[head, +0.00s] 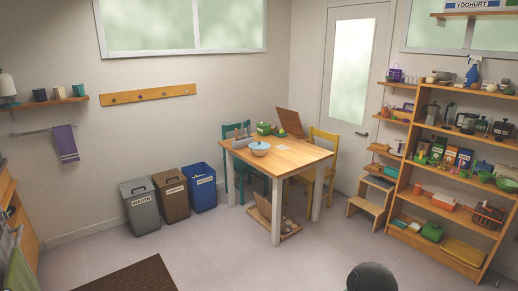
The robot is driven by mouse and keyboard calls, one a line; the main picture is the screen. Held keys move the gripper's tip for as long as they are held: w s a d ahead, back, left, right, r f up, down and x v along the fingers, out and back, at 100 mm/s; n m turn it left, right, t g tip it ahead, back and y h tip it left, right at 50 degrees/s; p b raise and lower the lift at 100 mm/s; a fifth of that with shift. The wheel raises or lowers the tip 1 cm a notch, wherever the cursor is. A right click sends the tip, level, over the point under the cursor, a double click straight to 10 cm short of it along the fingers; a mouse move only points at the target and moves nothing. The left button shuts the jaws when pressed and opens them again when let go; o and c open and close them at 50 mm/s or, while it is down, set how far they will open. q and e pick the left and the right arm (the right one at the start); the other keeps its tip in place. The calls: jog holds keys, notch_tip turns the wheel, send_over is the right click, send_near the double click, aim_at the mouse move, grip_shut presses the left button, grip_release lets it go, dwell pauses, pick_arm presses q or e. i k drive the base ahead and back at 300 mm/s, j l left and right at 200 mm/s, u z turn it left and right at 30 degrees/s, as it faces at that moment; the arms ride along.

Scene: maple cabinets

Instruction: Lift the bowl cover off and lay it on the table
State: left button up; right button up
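A small bowl (260,151) stands on the wooden table (292,158) across the room, near the table's left front side. A light blue cover (260,145) with a small knob appears to sit on top of the bowl. Neither of my grippers shows in the head view. A dark rounded shape at the bottom edge may be part of my own body.
Green and grey items and an upright brown board (289,122) share the table. A teal chair (238,170) and a yellow chair (323,150) stand by it. Bins (172,199) line the left wall; a shelf (450,200) stands right. Floor before the table is clear.

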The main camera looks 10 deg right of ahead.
aim_at(260, 145)
jog(key=i, duration=3.7)
jog(key=i+z, duration=0.15)
jog(key=i, duration=0.3)
jog(key=i+j+z, duration=0.15)
jog(key=i, duration=0.25)
jog(key=i+j+z, duration=0.15)
jog(key=i, duration=0.3)
